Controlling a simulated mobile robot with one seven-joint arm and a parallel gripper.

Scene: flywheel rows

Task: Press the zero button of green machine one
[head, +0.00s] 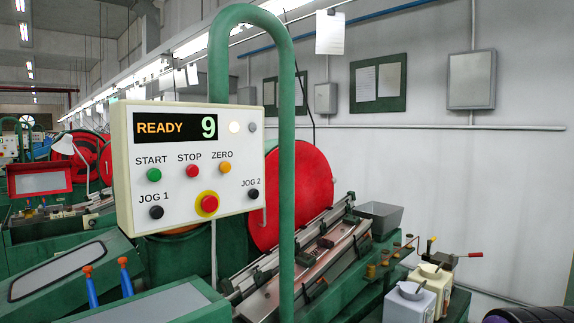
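A white control panel (122,150) hangs from a green curved post (286,200) on a green machine (335,292), close in front and left of centre. Its display (176,128) reads "READY" in orange and "9" in green. The orange zero button (225,168) sits under the label ZERO, right of the red stop button (192,171) and the green start button (154,175). No number one mark shows on the machine. My gripper is not in view.
Black jog buttons (156,213) and a red button on a yellow ring (208,203) sit lower on the panel. A red wheel (305,190) stands behind the post. White boxes (410,303) and red-handled levers (468,255) are at lower right. Blue-handled tools (126,275) stand at lower left.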

